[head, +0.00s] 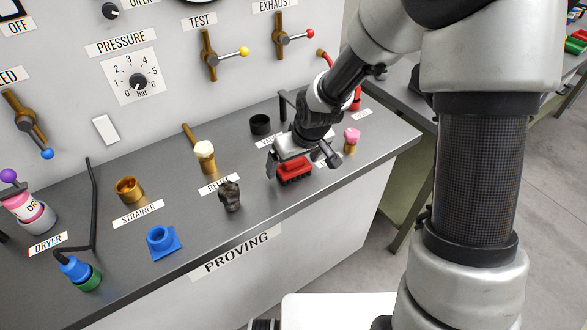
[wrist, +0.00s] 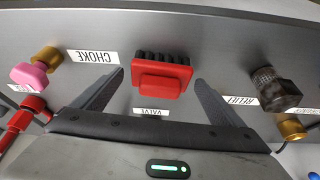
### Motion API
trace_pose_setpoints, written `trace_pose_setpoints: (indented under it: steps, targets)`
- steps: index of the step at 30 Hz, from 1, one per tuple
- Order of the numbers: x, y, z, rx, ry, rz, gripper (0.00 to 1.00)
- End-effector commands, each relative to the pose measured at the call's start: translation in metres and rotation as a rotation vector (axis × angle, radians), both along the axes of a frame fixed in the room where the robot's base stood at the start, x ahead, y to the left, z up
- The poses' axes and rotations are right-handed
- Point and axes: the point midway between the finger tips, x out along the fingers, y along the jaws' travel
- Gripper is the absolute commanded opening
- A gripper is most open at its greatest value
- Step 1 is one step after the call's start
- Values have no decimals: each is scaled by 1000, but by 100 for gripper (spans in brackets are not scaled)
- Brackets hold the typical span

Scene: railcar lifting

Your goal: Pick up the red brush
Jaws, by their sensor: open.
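The red brush (head: 294,171) lies on the grey bench top near its front edge, in the head view. In the wrist view the red brush (wrist: 162,76) shows its red block and a row of dark bristles. My gripper (head: 303,164) is just above and around it in the head view. In the wrist view my gripper (wrist: 160,88) is open, with one finger on each side of the brush and a gap on both sides. The fingers do not appear to touch it.
A pink-topped brass part (head: 351,139) stands right of my gripper. A dark knobbly fitting (head: 230,195) stands to the left, and a black ring (head: 260,124) behind. The panel (head: 170,80) with levers rises at the back. The bench's front edge is close to the brush.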

Motion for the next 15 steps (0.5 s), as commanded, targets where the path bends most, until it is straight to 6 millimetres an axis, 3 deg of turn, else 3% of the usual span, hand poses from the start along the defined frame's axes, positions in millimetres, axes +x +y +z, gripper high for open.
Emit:
trace_pose_setpoints:
  steps: [8, 15]
  targets:
    - [2, 1, -3, 1, -2, 0, 92]
    - [2, 1, -3, 0, -1, 0, 53]
